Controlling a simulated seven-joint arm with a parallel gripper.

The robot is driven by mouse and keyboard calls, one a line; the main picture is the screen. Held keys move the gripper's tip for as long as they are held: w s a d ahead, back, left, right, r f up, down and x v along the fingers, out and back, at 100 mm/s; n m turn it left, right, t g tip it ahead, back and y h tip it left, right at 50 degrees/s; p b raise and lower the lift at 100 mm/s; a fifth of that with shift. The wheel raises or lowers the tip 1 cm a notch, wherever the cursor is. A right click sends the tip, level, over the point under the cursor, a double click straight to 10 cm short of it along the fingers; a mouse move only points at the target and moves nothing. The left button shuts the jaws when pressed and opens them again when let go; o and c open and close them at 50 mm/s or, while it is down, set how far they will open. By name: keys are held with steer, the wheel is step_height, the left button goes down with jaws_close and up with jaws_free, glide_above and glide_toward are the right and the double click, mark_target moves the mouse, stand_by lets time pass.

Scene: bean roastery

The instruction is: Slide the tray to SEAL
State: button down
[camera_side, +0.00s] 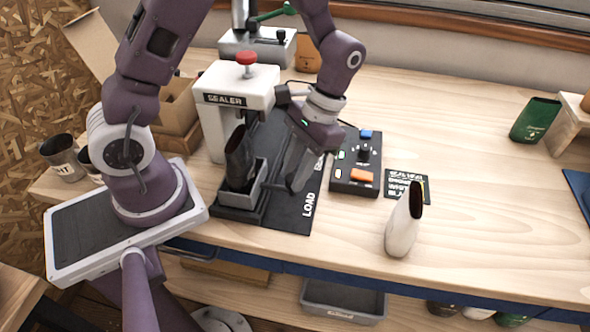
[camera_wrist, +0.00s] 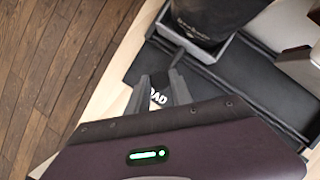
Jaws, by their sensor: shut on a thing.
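The grey tray (camera_side: 258,186) sits at the left end of a dark slide base (camera_side: 285,212), in front of the white sealer (camera_side: 232,88). A black bag (camera_side: 238,155) stands upright in it. The word LOAD (camera_side: 308,204) is on the right end of the base; no SEAL mark shows. In the wrist view, the tray (camera_wrist: 182,42) and bag (camera_wrist: 205,18) are beyond my gripper (camera_wrist: 161,82), with LOAD partly hidden by the fingers.
A control box (camera_side: 357,165) with an orange button stands right of the base. A white bag (camera_side: 402,228) stands near the front edge. The middle right of the bench is clear.

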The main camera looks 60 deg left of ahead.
stand_by(0.9)
steer(key=w+a, duration=0.9)
steer(key=shift+w, duration=0.2)
steer(key=c, duration=1.1)
jaws_free()
steer(key=shift+a, duration=0.1)
steer(key=shift+c, duration=0.2)
steer(key=shift+s, duration=0.1)
steer(key=v, duration=0.7)
